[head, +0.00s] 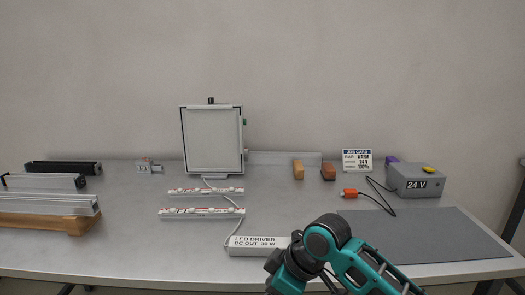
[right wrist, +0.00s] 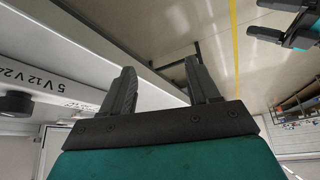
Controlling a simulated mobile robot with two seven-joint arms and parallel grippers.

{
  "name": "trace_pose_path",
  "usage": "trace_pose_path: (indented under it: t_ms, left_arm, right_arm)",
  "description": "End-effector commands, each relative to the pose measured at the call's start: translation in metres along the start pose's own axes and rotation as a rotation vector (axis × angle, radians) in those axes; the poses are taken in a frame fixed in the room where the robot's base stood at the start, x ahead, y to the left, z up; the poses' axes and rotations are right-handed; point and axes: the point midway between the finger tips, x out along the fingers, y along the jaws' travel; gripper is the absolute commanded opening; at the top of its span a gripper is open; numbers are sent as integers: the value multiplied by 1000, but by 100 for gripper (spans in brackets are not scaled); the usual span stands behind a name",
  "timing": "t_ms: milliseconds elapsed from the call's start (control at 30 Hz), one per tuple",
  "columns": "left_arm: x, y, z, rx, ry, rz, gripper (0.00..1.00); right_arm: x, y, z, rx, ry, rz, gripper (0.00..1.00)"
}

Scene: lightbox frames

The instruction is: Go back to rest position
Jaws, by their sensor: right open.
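My right arm (head: 335,245) is teal and black and comes in at the bottom of the head view, in front of the table's near edge. Its gripper is out of that view. In the right wrist view my right gripper (right wrist: 163,80) has its two black fingers spread, with nothing between them. A second teal and black gripper, which looks like my left gripper (right wrist: 256,17), shows at the top right of that view. Its fingers look apart and empty. The left arm does not show in the head view.
The grey table (head: 130,240) holds an upright white-framed panel (head: 212,140), LED strips (head: 203,212), an LED driver (head: 258,246) near the front edge, a 24 V box (head: 416,179), a grey mat (head: 425,233) and profiles on wooden supports (head: 76,228). Below the arm, the driver's right end is close.

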Motion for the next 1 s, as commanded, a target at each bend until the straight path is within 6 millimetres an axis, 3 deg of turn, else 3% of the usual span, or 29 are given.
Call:
trace_pose_path:
  t_ms: [100,267,500,800,1000]
  left_arm:
    - [0,0,0,1,1,0,78]
    - [0,0,0,2,1,0,78]
    - [0,0,0,2,1,0,78]
    - [0,0,0,2,1,0,78]
    - [0,0,0,2,1,0,78]
  right_arm:
    - [29,-11,16,121,103,35,60]
    - [57,-21,44,291,224,114,60]
    - [78,-39,114,537,353,290,60]
    - [66,-83,225,717,405,551,60]
    - [46,-111,273,733,399,664,60]
